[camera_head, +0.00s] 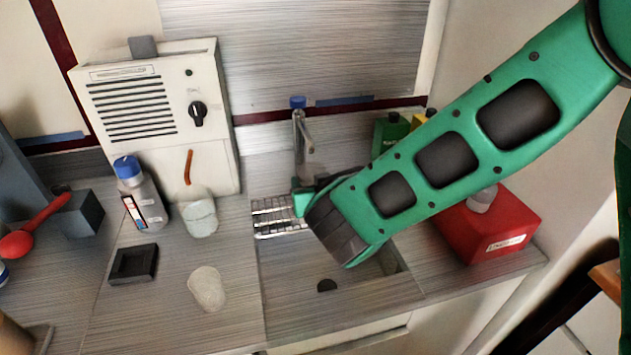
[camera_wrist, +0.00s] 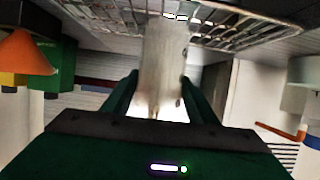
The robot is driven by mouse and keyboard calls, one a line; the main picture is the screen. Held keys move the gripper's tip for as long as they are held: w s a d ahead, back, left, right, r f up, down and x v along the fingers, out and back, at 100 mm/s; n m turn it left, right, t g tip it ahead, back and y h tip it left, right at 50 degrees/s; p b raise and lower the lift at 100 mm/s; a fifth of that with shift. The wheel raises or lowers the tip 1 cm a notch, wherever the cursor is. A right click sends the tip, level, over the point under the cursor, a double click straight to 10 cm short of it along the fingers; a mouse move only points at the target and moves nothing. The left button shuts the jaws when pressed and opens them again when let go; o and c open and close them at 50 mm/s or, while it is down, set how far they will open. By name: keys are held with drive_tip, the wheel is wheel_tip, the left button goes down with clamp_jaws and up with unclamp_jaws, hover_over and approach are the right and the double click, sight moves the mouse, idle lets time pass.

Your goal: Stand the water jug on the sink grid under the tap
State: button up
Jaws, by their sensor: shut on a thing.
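The water jug (camera_wrist: 163,70) is a clear, pale vessel between my gripper's fingers in the wrist view. My gripper (camera_wrist: 155,95) is shut on it. The wrist picture appears upside down, and the jug's far end reaches the wire sink grid (camera_wrist: 235,22); I cannot tell whether it touches. In the head view, the grid (camera_head: 277,216) lies across the back left of the sink, below the tap (camera_head: 302,130) with its blue top. My gripper (camera_head: 303,200) is at the grid's right end, in front of the tap. My arm largely hides the jug there.
A pale vented machine (camera_head: 150,115) stands at the back left. A blue-capped bottle (camera_head: 144,200), a clear beaker (camera_head: 200,218), a clear cup (camera_head: 207,290) and a black tray (camera_head: 134,264) are left of the sink. A red canister (camera_head: 490,235) and a green bottle (camera_head: 389,133) are right.

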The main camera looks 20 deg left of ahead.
drive_tip(key=o, duration=1.1)
drive_tip(key=v, duration=1.2)
drive_tip(key=shift+r, duration=0.2)
